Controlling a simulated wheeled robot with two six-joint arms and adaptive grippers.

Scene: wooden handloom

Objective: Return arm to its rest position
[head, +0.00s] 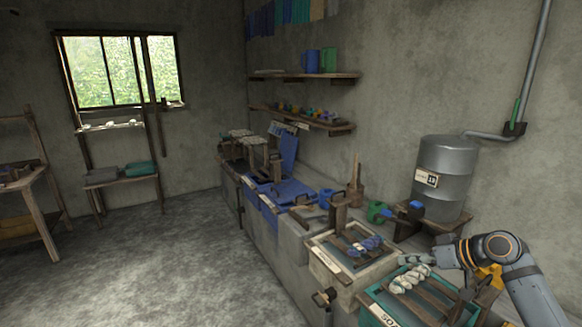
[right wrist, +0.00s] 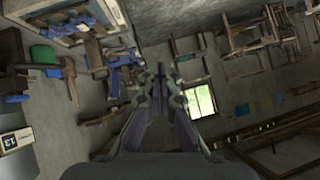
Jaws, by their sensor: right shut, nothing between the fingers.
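My right arm comes in from the right edge of the head view. My right gripper (head: 408,259) is small there, above the far side of the teal tray (head: 373,311). In the right wrist view my right gripper (right wrist: 165,78) has its fingers together and holds nothing. It points across the room, with the window tilted beyond it. A pale twisted skein (head: 410,279) lies over the teal tray, below and close to the gripper. Whether the two touch cannot be told. My left gripper is not in view.
A pale tray (head: 322,270) with a blue skein (head: 365,246) stands to the left of the teal tray. A metal drum (head: 445,178) stands behind my right arm. Two wall shelves (head: 305,77) hang above the bench. The floor (head: 190,260) at left is clear.

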